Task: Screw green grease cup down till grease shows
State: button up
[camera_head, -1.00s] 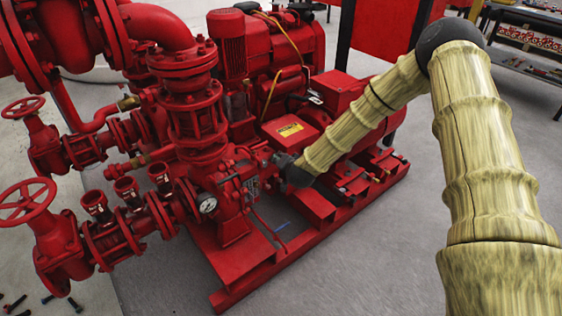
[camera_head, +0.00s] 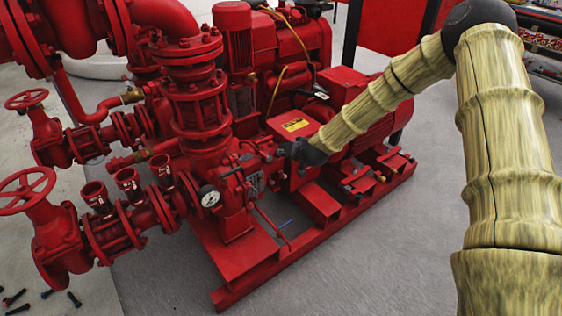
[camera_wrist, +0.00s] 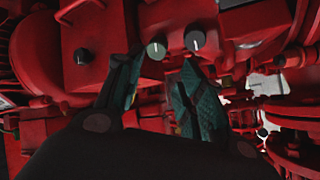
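My gripper (camera_head: 300,152) is beside the red pump housing (camera_head: 232,180) in the head view, just below the yellow label. In the wrist view its two dark green fingers (camera_wrist: 162,66) stand apart with a gap between them. I see nothing held in the gap. Two small grey round caps with white marks, a left one (camera_wrist: 156,50) and a right one (camera_wrist: 195,40), lie just beyond the fingertips. A darker round cap (camera_wrist: 83,56) is further left. I cannot make out a green grease cup in either view; it may be hidden or too small.
Red flanges and pipes crowd around the fingers. A pressure gauge (camera_head: 210,196) and a valve handwheel (camera_head: 25,192) are left of the arm. Loose bolts (camera_head: 15,298) lie on the floor at bottom left. The grey floor (camera_head: 400,260) in front is clear.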

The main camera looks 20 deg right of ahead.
jog(key=w+f+n+b, duration=0.2)
jog(key=w+f+n+g+y+b, duration=0.1)
jog(key=w+f+n+b, duration=0.1)
jog(key=w+n+b, duration=0.1)
jog(key=w+f+n+g+b, duration=0.1)
jog(key=w+f+n+b, duration=0.1)
jog(key=w+n, duration=0.1)
jog(key=shift+a+f+y+b, duration=0.15)
jog(key=shift+a+y+b, duration=0.05)
jog(key=shift+y+b, duration=0.2)
dwell(0.4)
jog(key=c, duration=0.7)
jog(key=shift+c, duration=0.2)
jog(key=shift+p, duration=0.45)
